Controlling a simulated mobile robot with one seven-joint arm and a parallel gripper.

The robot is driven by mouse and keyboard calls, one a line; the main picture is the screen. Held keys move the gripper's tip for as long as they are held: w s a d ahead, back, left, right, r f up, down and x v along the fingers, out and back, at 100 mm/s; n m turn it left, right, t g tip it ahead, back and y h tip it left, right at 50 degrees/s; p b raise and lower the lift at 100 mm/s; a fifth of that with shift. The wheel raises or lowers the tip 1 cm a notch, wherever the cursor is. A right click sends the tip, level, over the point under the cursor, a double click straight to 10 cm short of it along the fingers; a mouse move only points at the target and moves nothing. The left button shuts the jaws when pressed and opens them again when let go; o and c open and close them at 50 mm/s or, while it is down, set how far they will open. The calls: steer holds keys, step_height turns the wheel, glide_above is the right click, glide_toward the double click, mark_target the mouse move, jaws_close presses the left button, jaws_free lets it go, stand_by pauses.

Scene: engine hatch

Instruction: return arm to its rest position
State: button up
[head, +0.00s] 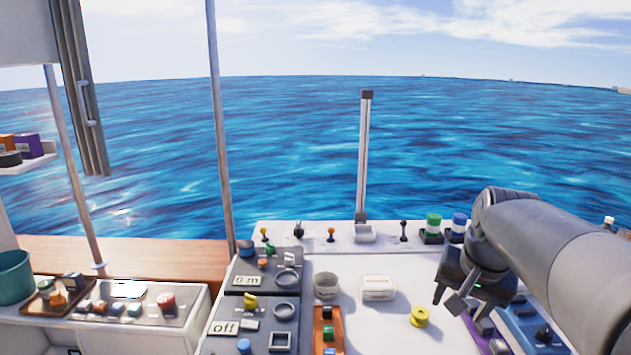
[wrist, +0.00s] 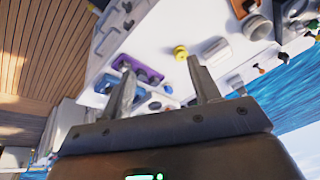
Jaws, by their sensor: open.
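My gripper (head: 456,296) is at the right of the head view, at the end of my grey arm, above the right part of the white console (head: 345,335). Its two fingers are apart and hold nothing. In the wrist view my gripper (wrist: 160,92) also shows open, with empty space between the fingertips. A yellow spool-like piece (head: 419,316) lies on the console left of the gripper. It also shows in the wrist view (wrist: 180,52), beyond the fingers. The arm hides part of the console's right side.
A white box (head: 378,287) and a grey cup (head: 326,286) stand on the console. Green (head: 433,226) and blue (head: 458,226) round pieces stand at its back edge. An upright post (head: 364,155) rises behind. Purple and blue panels lie beneath the gripper.

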steer(key=s+a+f+n+t, duration=0.1)
steer(key=s+a+f+n, duration=0.1)
steer(key=s+a, duration=0.3)
steer(key=s+a+f+n, duration=0.3)
steer(key=s+a+n, duration=0.1)
steer(key=s, duration=0.3)
steer(key=shift+s+a+t, duration=0.25)
steer(key=shift+a+t, duration=0.1)
steer(key=shift+t, duration=0.05)
stand_by(1.1)
